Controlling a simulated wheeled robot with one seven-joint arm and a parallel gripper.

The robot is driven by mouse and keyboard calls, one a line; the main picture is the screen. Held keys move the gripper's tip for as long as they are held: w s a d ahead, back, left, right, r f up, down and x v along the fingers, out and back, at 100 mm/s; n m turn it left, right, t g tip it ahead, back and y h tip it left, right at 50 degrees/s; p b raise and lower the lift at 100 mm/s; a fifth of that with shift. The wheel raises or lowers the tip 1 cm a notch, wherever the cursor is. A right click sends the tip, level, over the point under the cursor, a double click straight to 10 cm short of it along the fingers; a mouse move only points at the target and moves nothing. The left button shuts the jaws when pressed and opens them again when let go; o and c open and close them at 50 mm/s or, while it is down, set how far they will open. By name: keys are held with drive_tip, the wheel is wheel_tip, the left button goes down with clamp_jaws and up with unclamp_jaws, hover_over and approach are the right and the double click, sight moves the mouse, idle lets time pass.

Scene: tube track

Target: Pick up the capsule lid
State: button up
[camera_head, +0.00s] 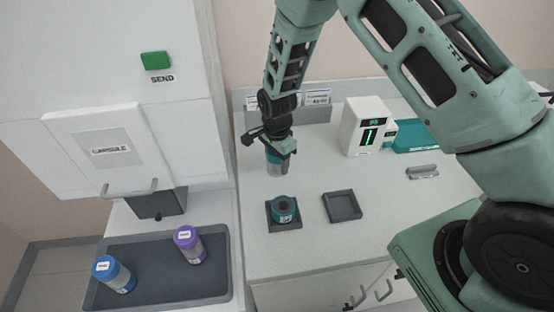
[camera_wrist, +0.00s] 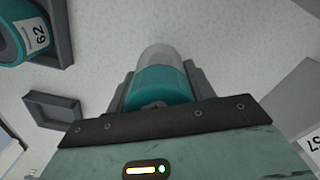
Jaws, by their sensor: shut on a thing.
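My gripper (camera_head: 279,152) is shut on a round teal piece with a translucent grey end, which I take to be the capsule lid (camera_head: 277,165). In the wrist view the lid (camera_wrist: 160,85) sits between the two dark fingers. Its translucent end points down in the head view. I cannot tell whether it touches the counter. A teal capsule body (camera_head: 284,209) with a dark opening at its top stands upright in a dark square holder (camera_head: 271,222), in front of the gripper. It also shows in the wrist view (camera_wrist: 12,38), with a label reading 62.
An empty dark square tray (camera_head: 342,206) lies right of the holder. A white device (camera_head: 367,127) with a green display stands behind it. A grey tray (camera_head: 155,285) at lower left holds a blue capsule (camera_head: 114,274) and a purple capsule (camera_head: 190,245). A grey rack (camera_head: 300,116) stands behind the gripper.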

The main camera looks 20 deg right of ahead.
wheel_tip(320, 180, up, 10)
drive_tip(key=b, duration=0.3)
idle(0.4)
